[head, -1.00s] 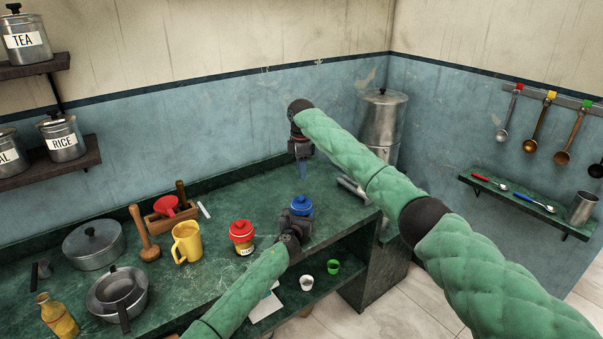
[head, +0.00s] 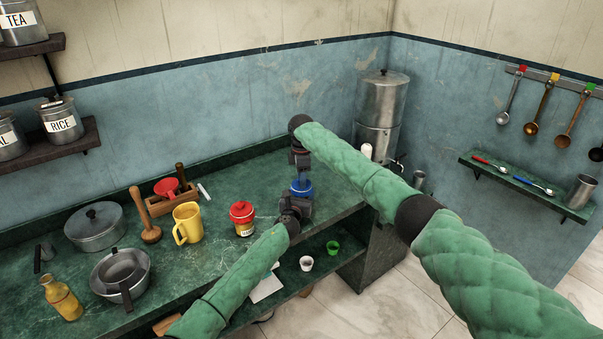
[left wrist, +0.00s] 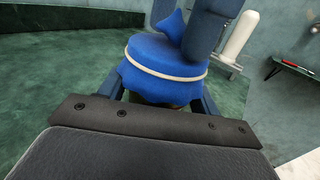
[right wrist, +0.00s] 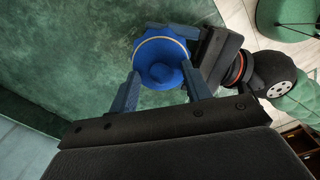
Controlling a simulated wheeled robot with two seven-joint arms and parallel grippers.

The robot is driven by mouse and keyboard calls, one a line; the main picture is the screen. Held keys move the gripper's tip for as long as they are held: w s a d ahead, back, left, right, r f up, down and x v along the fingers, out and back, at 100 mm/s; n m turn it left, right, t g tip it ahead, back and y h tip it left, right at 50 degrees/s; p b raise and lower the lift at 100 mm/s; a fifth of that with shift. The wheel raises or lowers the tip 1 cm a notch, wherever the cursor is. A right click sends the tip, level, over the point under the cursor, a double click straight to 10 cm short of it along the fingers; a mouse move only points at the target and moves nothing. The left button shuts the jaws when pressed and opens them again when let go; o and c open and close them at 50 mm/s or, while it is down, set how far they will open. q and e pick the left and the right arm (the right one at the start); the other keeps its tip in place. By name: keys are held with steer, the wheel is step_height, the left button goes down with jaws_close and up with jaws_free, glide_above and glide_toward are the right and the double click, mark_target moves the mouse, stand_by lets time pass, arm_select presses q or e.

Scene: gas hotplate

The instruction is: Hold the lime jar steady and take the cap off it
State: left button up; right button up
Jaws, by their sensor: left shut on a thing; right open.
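The lime jar's blue cap (head: 302,187), a cloth-like cover with a pale band and a raised knob, is near the counter's right front edge. The jar body is mostly hidden by the cap and grippers. My left gripper (head: 296,206) is shut on the jar below the cap; its fingers flank the jar in the left wrist view. My right gripper (head: 302,179) comes from above, open, with its fingers on either side of the cap (right wrist: 160,65). In the left wrist view those fingers overlap the cap (left wrist: 163,65); contact is unclear.
A red-capped jar (head: 242,215) and a yellow mug (head: 187,222) stand left of the lime jar. A metal urn (head: 380,105) stands behind to the right. White (head: 306,263) and green (head: 333,247) cups sit on the lower shelf.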

jaws_close()
steer(key=shift+r, duration=0.15)
stand_by(0.6)
steer(key=shift+r, duration=0.35)
steer(key=shift+r, duration=0.35)
steer(key=shift+r, duration=0.25)
steer(key=shift+r, duration=0.15)
steer(key=shift+r, duration=1.85)
arm_select(q)
steer(key=o, duration=1.5)
steer(key=shift+c, duration=0.2)
